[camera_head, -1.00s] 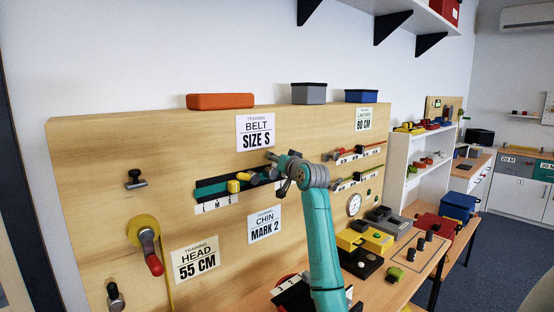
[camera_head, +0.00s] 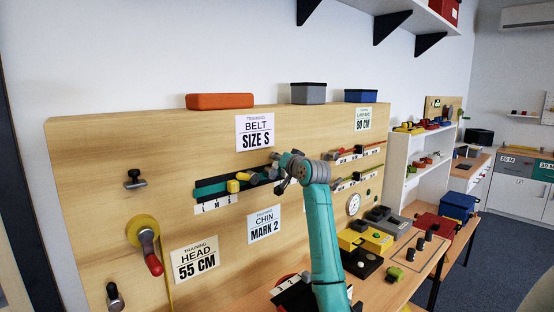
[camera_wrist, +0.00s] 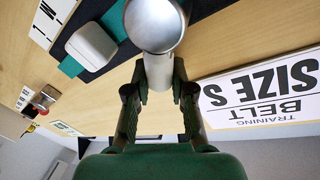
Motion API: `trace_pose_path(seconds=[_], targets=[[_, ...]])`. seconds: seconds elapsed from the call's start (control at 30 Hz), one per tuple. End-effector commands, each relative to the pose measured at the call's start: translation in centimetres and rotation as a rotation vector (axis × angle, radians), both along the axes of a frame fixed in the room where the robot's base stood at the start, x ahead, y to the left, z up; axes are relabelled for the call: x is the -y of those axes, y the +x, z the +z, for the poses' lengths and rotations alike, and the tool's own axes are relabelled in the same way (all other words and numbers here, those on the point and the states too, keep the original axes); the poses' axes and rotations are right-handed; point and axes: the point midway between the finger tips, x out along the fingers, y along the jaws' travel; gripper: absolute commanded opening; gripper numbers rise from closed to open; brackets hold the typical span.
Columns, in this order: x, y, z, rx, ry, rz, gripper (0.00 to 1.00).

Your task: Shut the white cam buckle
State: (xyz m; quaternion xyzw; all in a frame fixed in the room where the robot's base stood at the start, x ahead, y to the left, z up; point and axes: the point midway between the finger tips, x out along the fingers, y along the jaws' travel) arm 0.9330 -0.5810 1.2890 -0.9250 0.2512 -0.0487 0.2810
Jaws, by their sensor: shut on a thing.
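In the wrist view a pale grey handle (camera_wrist: 158,73) with a round silver end (camera_wrist: 155,22) stands out from the board. My gripper (camera_wrist: 160,88) is shut on this handle, one finger at each side. A white rounded block (camera_wrist: 92,46) sits just beside it on a teal and dark strap; I cannot tell which of these is the white cam buckle's body, as the silver end hides part of the strap. In the head view my gripper (camera_head: 279,172) is at the right end of the dark and teal strap (camera_head: 215,190), and its fingers and wrist hide the buckle.
A yellow buckle (camera_head: 236,186) sits close to the left of my gripper. The BELT SIZE S sign (camera_head: 255,132) is above and the CHIN MARK 2 sign (camera_head: 264,225) below. More straps (camera_head: 352,155) lie to the right. The bench (camera_head: 400,285) below holds several parts.

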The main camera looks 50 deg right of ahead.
Motion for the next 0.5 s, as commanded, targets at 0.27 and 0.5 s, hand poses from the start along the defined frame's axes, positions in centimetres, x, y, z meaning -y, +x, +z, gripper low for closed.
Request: trace_pose_path(seconds=[0.27,0.5], targets=[[0.94,-0.23,-0.75,0.048,0.203,-0.001,0.00],[0.97,-0.23,-0.84,0.053,0.222,-0.001,0.00]])
